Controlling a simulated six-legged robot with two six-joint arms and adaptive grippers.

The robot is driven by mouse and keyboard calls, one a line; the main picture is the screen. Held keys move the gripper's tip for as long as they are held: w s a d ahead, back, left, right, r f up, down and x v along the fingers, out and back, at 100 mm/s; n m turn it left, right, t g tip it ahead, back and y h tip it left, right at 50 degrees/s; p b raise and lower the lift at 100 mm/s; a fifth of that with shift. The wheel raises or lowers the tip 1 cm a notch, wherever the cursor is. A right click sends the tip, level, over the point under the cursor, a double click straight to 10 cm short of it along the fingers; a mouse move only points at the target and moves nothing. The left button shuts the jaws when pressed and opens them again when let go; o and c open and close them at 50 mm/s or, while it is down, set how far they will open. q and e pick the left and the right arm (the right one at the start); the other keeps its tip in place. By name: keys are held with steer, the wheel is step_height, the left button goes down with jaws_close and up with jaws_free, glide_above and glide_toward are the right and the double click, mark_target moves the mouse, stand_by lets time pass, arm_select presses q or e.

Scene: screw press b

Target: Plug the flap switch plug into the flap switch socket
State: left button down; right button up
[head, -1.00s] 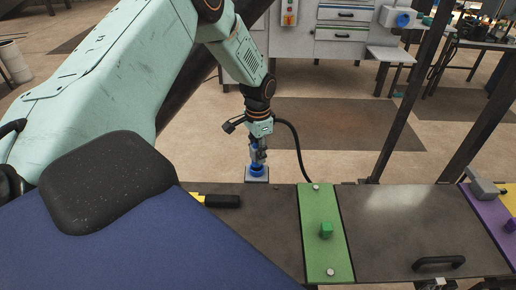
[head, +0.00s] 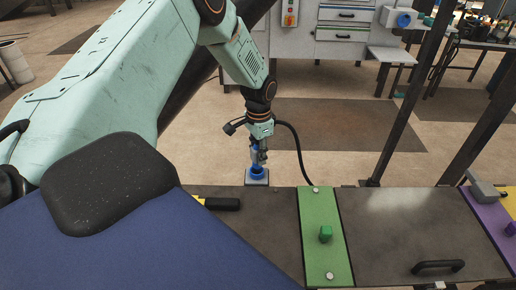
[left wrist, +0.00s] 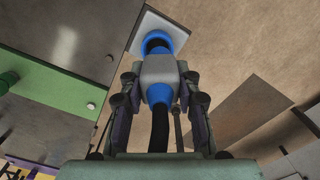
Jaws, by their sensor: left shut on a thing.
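My left gripper (head: 259,157) hangs over the far edge of the bench and is shut on the flap switch plug. In the left wrist view the plug (left wrist: 159,69) is a grey body with blue parts, between the two fingers (left wrist: 158,103). A black cable runs back from it. The blue flap switch socket (left wrist: 158,42) sits on a white square plate (left wrist: 146,27), directly ahead of the plug. The socket also shows below the gripper in the head view (head: 257,174). Plug and socket look lined up and touching; how deep the plug sits cannot be told. My right gripper is not in view.
A green strip (head: 316,205) with a green block (head: 326,234) crosses the dark bench right of the socket. A black handle (head: 438,267) and a purple panel (head: 487,212) lie farther right. A black-and-yellow handled object (head: 222,204) lies near the socket.

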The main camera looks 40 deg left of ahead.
arm_select(q)
steer(key=shift+s+r, duration=0.1)
steer(key=shift+s, duration=0.15)
steer(key=shift+p, duration=0.4)
stand_by(0.6)
steer(key=shift+d, duration=0.15)
stand_by(0.6)
steer(key=shift+f, duration=0.25)
steer(key=shift+f+b, duration=0.9)
steer(key=shift+f, duration=0.45)
